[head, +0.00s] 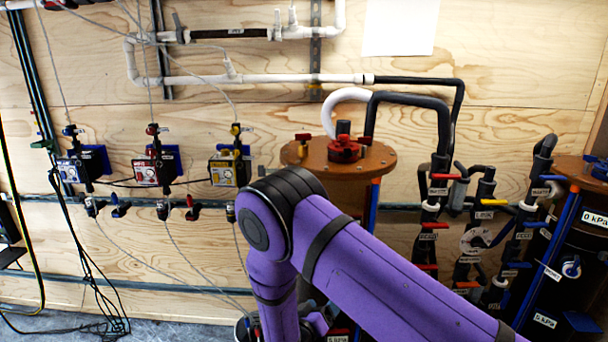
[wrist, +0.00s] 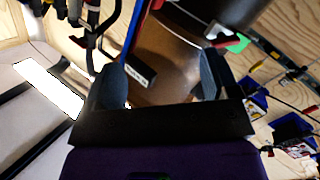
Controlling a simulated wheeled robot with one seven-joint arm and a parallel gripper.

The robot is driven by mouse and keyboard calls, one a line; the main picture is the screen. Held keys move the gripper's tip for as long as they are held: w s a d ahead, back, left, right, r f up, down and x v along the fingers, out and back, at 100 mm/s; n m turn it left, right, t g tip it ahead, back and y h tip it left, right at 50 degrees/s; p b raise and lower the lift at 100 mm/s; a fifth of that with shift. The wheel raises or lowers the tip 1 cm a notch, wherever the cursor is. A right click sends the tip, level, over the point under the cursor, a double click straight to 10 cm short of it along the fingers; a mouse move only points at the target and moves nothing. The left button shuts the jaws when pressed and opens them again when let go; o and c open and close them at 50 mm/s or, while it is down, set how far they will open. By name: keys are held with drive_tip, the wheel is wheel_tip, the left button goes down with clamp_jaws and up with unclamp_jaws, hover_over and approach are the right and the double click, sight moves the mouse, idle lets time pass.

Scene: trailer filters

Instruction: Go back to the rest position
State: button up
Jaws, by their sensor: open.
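My gripper (wrist: 163,66) is open in the wrist view, its two dark fingers apart with nothing held between them. Beyond the fingers is the brown curved side of a tank (wrist: 175,60) with a small dark label plate. I cannot tell the gap between fingers and tank. In the head view my purple arm bends in front of the tank, whose brown round lid (head: 375,160) carries a red fitting (head: 343,150). The arm hides much of the tank's body, and I cannot make out the fingers there.
Three boxes, blue (head: 82,167), red (head: 157,167) and yellow (head: 229,169), hang on the plywood wall (head: 90,240) at left. Dark pipes with valves (head: 432,225) and a second tank (head: 580,172) stand at right. Cables (head: 85,260) hang at far left.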

drive_tip(key=w+r+m+g+y, duration=0.1)
drive_tip(key=w+r+y, duration=0.25)
drive_tip(key=r, duration=0.45)
drive_tip(key=w+r+m+g+y, duration=0.15)
drive_tip(key=w+r, duration=0.25)
drive_tip(key=r, duration=0.4)
drive_tip(key=s+d+r+n+g+y, duration=0.1)
drive_tip(key=s+d+r+y, duration=0.2)
drive_tip(key=r, duration=0.6)
drive_tip(key=s+d+r+g+y, duration=0.1)
drive_tip(key=d+r+y, duration=0.25)
drive_tip(key=r, duration=0.55)
drive_tip(key=s+d+r+n+g, duration=0.1)
drive_tip(key=s+d+r, duration=0.35)
drive_tip(key=s, duration=0.25)
drive_tip(key=s+d+r+g, duration=0.1)
drive_tip(key=s+d+r, duration=0.3)
drive_tip(key=s+r, duration=0.15)
drive_tip(key=s+d+g+h, duration=0.1)
drive_tip(key=s+d, duration=0.2)
drive_tip(key=s, duration=0.4)
drive_tip(key=s+d+g, duration=0.1)
drive_tip(key=s+d, duration=0.3)
drive_tip(key=s, duration=0.3)
drive_tip(key=s+d+r+g+h, duration=0.1)
drive_tip(key=s+d, duration=0.2)
drive_tip(key=s, duration=0.4)
drive_tip(key=shift+s+d+h, duration=0.25)
drive_tip(key=shift+s+h, duration=0.05)
drive_tip(key=shift+h, duration=0.05)
